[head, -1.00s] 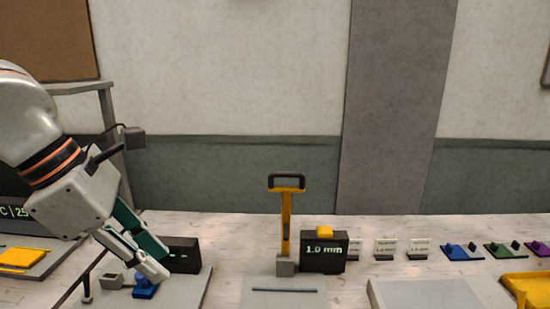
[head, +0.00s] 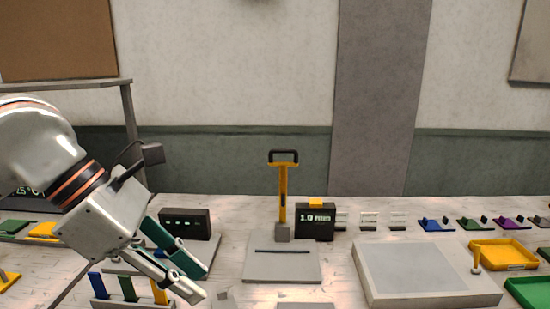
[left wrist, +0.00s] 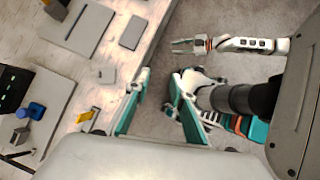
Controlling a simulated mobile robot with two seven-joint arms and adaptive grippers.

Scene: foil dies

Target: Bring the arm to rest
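My left gripper (head: 206,284) is in the lower left of the head view, over the front part of the workbench. Its two fingers, partly teal, are apart with nothing between them. In the left wrist view the fingers (left wrist: 158,108) also stand apart and empty, over the bench edge and the floor. My right arm (left wrist: 250,44) reaches in from the right in the left wrist view, with its right gripper (left wrist: 188,46) above the floor. That gripper is too small to tell whether it is shut. The right arm is not in the head view.
A rack with blue, green and yellow upright pieces (head: 128,288) stands close beside the left gripper. Behind are a black display box (head: 184,223) and a yellow-handled press (head: 283,200). A grey pad (head: 415,270) and yellow tray (head: 503,253) are at right.

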